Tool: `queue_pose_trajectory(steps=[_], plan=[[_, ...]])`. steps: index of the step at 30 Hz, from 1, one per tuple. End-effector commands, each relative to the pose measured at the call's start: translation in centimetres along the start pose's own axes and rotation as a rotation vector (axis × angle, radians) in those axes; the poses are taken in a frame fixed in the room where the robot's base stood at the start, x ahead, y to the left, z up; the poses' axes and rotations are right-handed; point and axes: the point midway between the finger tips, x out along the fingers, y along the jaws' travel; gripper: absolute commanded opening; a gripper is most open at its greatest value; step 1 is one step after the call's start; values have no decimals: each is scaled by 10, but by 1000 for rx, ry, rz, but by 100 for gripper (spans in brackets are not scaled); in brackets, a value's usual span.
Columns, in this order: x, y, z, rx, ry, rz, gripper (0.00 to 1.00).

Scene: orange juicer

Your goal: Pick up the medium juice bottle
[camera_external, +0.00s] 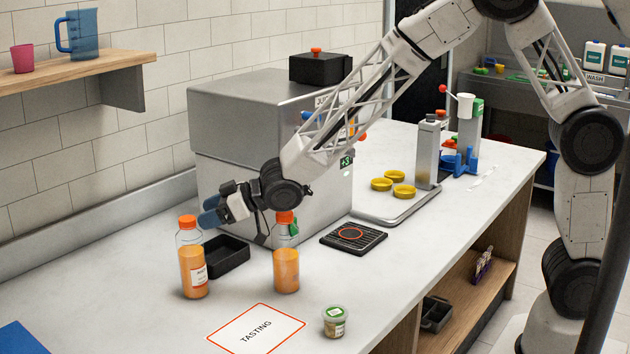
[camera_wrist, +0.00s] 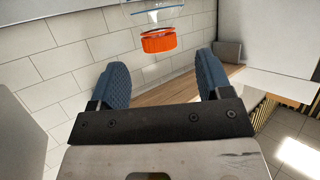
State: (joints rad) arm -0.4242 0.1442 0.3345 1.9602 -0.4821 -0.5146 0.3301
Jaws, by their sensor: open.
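Two juice bottles with orange caps stand upright on the white counter: a left bottle (camera_external: 193,268) with a white label, and a right bottle (camera_external: 286,270) with a green tag near its neck. I cannot tell for sure which is the medium one. My gripper (camera_external: 209,211) is open, its blue fingers pointing left, near and above the left bottle's cap. In the wrist view, a bottle with an orange cap (camera_wrist: 158,42) appears upside down, beyond the open fingers (camera_wrist: 162,68) and roughly between them. The gripper holds nothing.
A large steel machine (camera_external: 225,170) stands behind the gripper. A black tray (camera_external: 232,266) lies between the bottles, partly hidden. A tasting card (camera_external: 230,337) and small jar (camera_external: 335,322) lie in front. A black grate (camera_external: 372,243) and yellow dishes (camera_external: 381,184) are to the right.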

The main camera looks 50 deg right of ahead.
Motion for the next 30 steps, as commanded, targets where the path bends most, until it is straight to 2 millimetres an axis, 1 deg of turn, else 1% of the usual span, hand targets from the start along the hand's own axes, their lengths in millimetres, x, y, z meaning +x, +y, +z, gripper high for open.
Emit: queue_pose_trajectory(steps=[12, 25, 30], plan=[[23, 0, 0, 0, -1, 0, 72], [25, 0, 0, 0, 0, 0, 72], [31, 0, -1, 0, 0, 0, 72]])
